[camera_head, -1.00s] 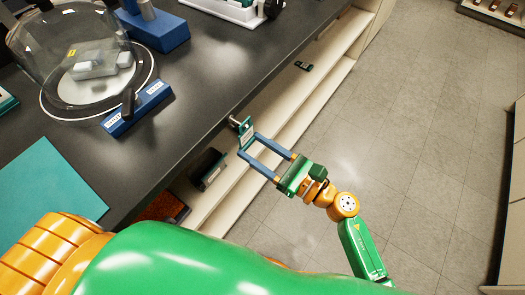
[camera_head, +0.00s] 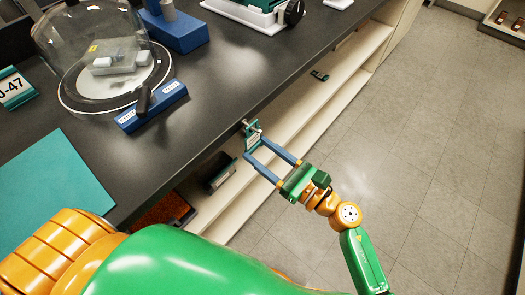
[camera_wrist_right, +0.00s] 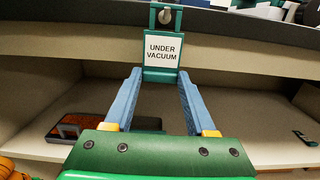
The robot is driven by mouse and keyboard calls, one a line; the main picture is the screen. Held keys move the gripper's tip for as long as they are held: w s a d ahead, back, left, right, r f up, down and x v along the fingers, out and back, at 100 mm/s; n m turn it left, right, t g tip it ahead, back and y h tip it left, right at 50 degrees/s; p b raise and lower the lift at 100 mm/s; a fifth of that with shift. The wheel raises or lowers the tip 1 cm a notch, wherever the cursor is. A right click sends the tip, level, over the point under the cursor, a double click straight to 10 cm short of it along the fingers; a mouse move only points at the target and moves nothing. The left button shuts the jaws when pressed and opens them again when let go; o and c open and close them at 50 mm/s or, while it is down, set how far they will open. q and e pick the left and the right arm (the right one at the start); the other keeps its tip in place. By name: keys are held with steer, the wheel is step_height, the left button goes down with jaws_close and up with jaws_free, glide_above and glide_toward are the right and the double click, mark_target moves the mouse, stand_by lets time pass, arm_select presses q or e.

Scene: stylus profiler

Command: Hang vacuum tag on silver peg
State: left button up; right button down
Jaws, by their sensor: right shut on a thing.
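The vacuum tag (camera_wrist_right: 162,52) is a green plate with a white label reading "UNDER VACUUM" and an opening at its top. It also shows in the head view (camera_head: 252,142), at the edge of the dark bench. My right gripper (camera_head: 264,158) is shut on the tag's lower part with its two blue fingers. The silver peg (camera_head: 246,124) sticks out from the bench's front edge, beside the tag's top. In the right wrist view the round peg end (camera_wrist_right: 165,16) shows within the tag's opening. I cannot tell whether the peg passes through it. My left gripper is out of view.
A glass bell jar (camera_head: 92,45) stands on the bench (camera_head: 215,85), with a blue block (camera_head: 152,105) before it. A teal mat (camera_head: 50,180) lies at left. Cream shelves (camera_head: 325,95) run below the bench, holding a dark box (camera_head: 220,172). The floor at right is clear.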

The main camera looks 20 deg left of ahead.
steer(key=shift+f, duration=0.2)
steer(key=shift+c, duration=0.7)
jaws_free()
steer(key=shift+c, duration=0.4)
steer(key=shift+s+d, duration=0.1)
steer(key=shift+d, duration=0.25)
steer(key=b+v, duration=0.1)
steer(key=v, duration=0.6)
steer(key=shift+d, duration=0.15)
steer(key=shift+s, duration=0.1)
